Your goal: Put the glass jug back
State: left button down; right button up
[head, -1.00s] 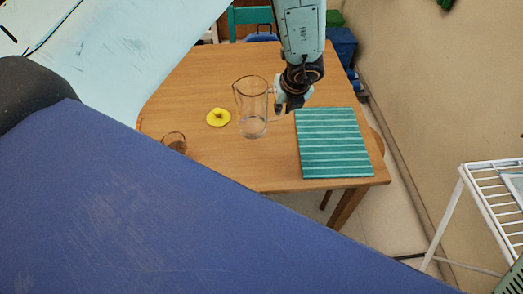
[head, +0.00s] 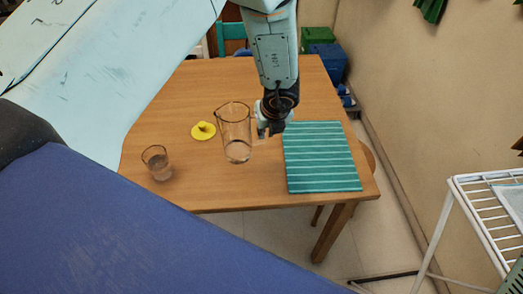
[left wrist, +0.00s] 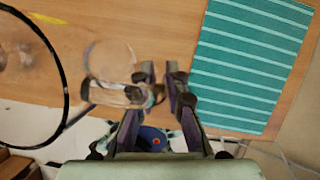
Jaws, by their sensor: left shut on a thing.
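The clear glass jug (head: 236,136) stands upright in the head view, between the yellow lid and the striped mat. I cannot tell whether its base touches the table. My left gripper (head: 268,131) is on the jug's right side, shut on its handle. In the left wrist view the fingers (left wrist: 160,98) are at the glass handle (left wrist: 112,95), and the jug's dark round rim (left wrist: 64,85) shows at the left edge. The exact finger contact is partly hidden.
The wooden table (head: 250,190) also bears a yellow lid (head: 203,131), a small glass (head: 157,164) at the near left and a teal striped mat (head: 322,158) on the right. A white wire rack (head: 490,215) stands at the right. The table's front middle is clear.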

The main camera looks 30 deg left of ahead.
aim_at(267, 141)
pick_arm(q)
notch_tip(267, 141, down, 5)
jog(key=shift+f+b, duration=0.1)
jog(key=shift+b, duration=0.7)
jog(key=shift+w+d, duration=0.2)
jog(key=shift+w, duration=0.1)
jog(key=shift+s+f, duration=0.1)
jog(key=shift+f, duration=0.1)
jog(key=c, duration=1.6)
grip_release()
jog(key=shift+s+a, duration=0.1)
jog(key=shift+s, duration=0.15)
jog(key=shift+o, duration=1.2)
jog(key=shift+w, duration=0.25)
pick_arm(e)
notch_tip(267, 141, down, 2)
jog(key=shift+w+d+f, duration=0.1)
jog(key=shift+f, duration=0.15)
